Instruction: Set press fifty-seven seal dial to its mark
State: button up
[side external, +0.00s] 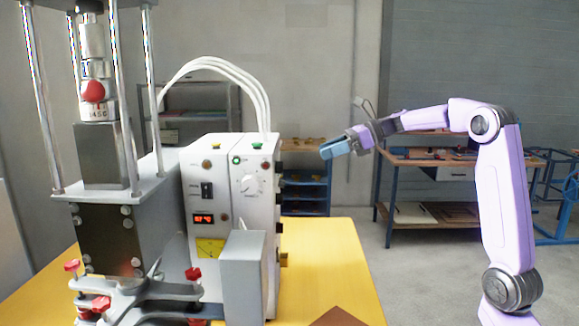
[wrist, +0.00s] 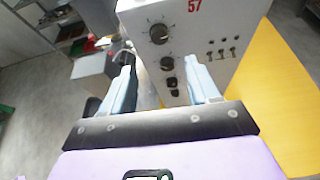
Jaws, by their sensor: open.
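In the wrist view, a white control box (wrist: 205,18) carries a red 57. On its panel are an upper black dial (wrist: 158,33) and a lower black dial (wrist: 167,62), each with scale marks around it. I cannot read their labels or tell which is the seal dial. My gripper (wrist: 160,68) is open and empty, its pale blue fingers on either side of the lower dial in the picture. In the side view, my gripper (side external: 325,152) hangs in the air right of the white box (side external: 208,170), apart from it. The dark knobs on that side show only edge-on.
Toggle switches (wrist: 222,50) and black rocker switches (wrist: 172,84) share the panel. The box stands on a yellow table (side external: 345,255) beside a metal press (side external: 115,240). White hoses arch above. The air between box and gripper is clear.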

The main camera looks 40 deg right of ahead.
aim_at(279, 167)
jog(key=x, duration=1.1)
jog(key=shift+w+a+f, duration=0.15)
jog(key=shift+a+f, duration=0.05)
jog(key=shift+c, duration=0.2)
jog(key=c, duration=1)
